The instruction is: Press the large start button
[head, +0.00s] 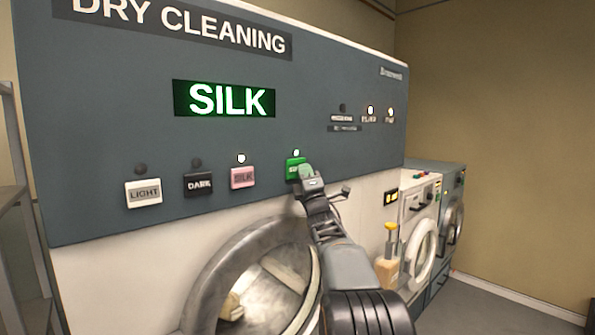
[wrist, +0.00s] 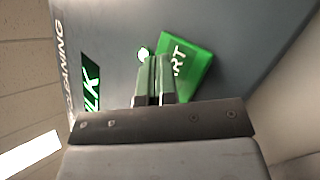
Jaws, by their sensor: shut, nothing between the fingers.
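The large green start button (head: 293,167) is on the panel of the dry cleaning machine, right of the pink SILK button. Part of it is hidden behind my gripper (head: 308,174). A lamp (head: 296,153) above it is lit white. In the wrist view, the green start button (wrist: 188,68) shows the letters "RT" and looks tilted. My gripper (wrist: 154,80) is shut and empty, with its fingertips at the button's left part in that view. I cannot tell for sure whether the tips touch it.
LIGHT (head: 144,193), DARK (head: 198,184) and SILK (head: 243,177) buttons sit to the left; the lamp above SILK is lit. The round door (head: 215,285) lies below. Smaller machines (head: 420,225) stand at the right.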

